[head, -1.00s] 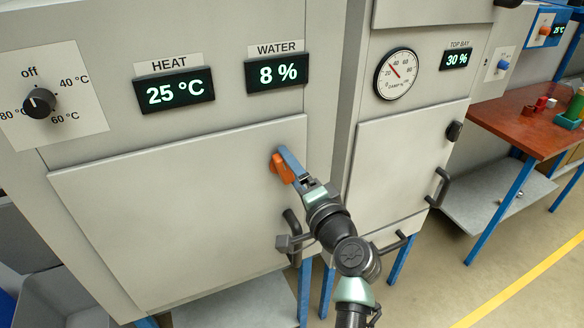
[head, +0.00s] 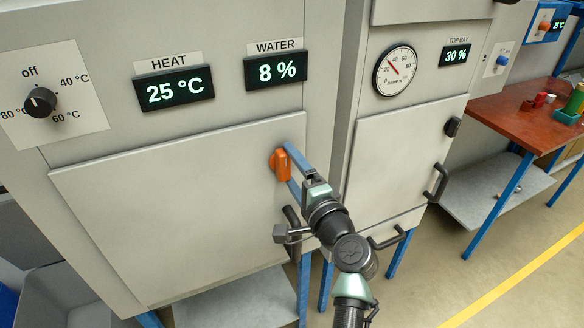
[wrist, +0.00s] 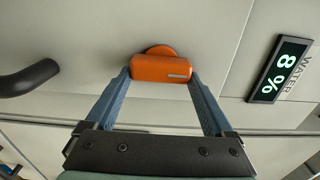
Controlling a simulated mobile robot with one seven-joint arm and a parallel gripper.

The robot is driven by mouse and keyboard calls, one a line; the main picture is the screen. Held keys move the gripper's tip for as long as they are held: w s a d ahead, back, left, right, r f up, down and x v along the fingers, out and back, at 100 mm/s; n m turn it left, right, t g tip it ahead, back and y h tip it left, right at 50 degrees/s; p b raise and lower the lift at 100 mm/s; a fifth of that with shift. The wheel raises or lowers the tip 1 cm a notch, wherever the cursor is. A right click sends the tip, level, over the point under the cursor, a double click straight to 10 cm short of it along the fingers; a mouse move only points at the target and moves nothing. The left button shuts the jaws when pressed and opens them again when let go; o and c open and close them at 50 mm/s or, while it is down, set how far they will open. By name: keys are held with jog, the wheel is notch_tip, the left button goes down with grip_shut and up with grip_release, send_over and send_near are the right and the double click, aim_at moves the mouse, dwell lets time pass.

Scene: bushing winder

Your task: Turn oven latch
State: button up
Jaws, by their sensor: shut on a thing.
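The orange oven latch (head: 281,165) sits at the upper right of the grey oven door (head: 150,200). In the head view it stands nearly upright. In the wrist view the latch (wrist: 161,69) lies between the two blue fingers of my gripper (wrist: 160,76), one at each end of it. My gripper (head: 292,168) is shut on the latch. The round base of the latch shows behind it. The door appears closed.
A black door handle (head: 291,222) is below the latch, close to my arm; it also shows in the wrist view (wrist: 28,78). HEAT (head: 174,90) and WATER displays (head: 276,72) are above. A second cabinet (head: 390,160) stands to the right.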

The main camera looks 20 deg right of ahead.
jog(key=o, duration=1.1)
jog(key=s+b, duration=0.2)
jog(key=s, duration=1.1)
jog(key=shift+d+b, duration=0.2)
jog(key=shift+b, duration=0.1)
